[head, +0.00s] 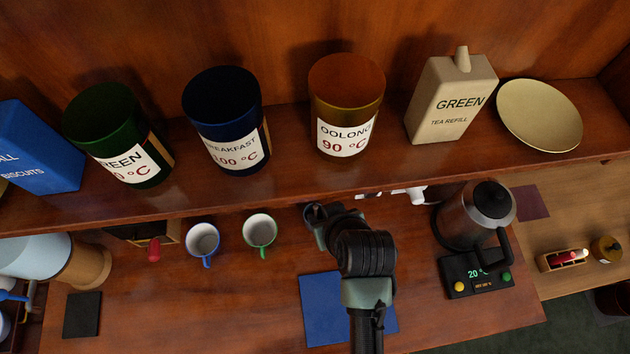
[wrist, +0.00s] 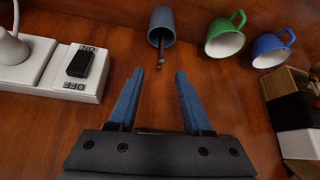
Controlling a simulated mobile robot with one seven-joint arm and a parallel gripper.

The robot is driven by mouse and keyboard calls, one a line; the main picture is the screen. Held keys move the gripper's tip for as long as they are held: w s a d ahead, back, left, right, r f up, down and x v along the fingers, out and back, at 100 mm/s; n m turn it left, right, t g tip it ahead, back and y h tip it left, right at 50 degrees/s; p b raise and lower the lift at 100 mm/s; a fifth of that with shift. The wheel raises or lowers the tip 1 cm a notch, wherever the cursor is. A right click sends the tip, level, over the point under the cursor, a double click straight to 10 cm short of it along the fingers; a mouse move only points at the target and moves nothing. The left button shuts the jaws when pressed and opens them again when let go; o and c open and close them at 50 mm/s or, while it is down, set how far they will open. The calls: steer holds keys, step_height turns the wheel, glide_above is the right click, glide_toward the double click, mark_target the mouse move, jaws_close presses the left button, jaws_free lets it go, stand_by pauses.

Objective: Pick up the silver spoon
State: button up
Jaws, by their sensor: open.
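My gripper (wrist: 160,72) is open and empty, its two blue fingers apart above the wooden table. No other spoon is clear. In the head view my arm and the shelf hide the gripper's fingers.
A green mug (wrist: 224,40) and a blue mug (wrist: 270,48) stand right of the cup in the wrist view. A white power strip (wrist: 35,70) with a switch lies left. In the head view, a shelf (head: 270,190) of canisters overhangs; a kettle (head: 475,215) stands right.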

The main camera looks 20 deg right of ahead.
steer(key=p+x, duration=0.1)
steer(key=x, duration=0.6)
steer(key=shift+s+a+p, duration=0.15)
steer(key=shift+p, duration=0.25)
steer(key=shift+c, duration=0.3)
jaws_close()
stand_by(0.9)
